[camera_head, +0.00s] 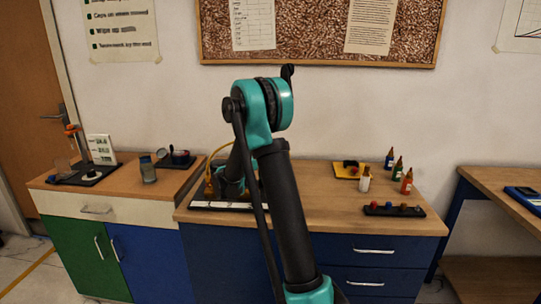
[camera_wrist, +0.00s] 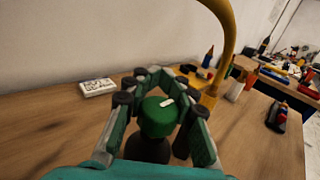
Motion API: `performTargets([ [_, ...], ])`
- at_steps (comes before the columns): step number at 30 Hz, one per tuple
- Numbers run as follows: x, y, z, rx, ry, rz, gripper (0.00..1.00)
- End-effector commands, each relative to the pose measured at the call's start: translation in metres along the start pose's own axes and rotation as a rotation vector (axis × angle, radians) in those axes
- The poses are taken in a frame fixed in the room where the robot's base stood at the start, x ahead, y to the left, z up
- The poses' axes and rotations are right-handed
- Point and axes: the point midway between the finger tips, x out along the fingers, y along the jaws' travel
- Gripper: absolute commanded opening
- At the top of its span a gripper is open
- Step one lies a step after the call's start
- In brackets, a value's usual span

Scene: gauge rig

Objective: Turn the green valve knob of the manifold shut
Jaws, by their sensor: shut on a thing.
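The green valve knob (camera_wrist: 157,117) with a white mark on its top shows in the wrist view, on a dark round base. My gripper (camera_wrist: 160,98) is around the knob and shut on it, one finger on each side. A yellow pipe (camera_wrist: 228,40) of the manifold arches up just behind the knob; it also shows in the head view (camera_head: 209,185). In the head view my arm hides the knob and my gripper. A white strip (camera_head: 225,205) lies along the front of the manifold's dark base.
On the same counter stand several small bottles (camera_head: 407,182), a yellow tray (camera_head: 347,172) and a dark rack (camera_head: 395,211) with coloured pieces. A white box (camera_wrist: 98,87) lies left of the knob in the wrist view. Bare wood (camera_head: 315,208) is free right of my arm.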

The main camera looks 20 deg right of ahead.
Motion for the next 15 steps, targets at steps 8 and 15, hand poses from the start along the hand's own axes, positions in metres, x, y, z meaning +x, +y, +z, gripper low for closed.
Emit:
performTargets([
  [8, 0.0004, 0.0001, 0.0004, 0.000, -0.001, -0.002, 0.00],
  [15, 0.0004, 0.0001, 0.0003, 0.000, -0.001, -0.001, 0.42],
])
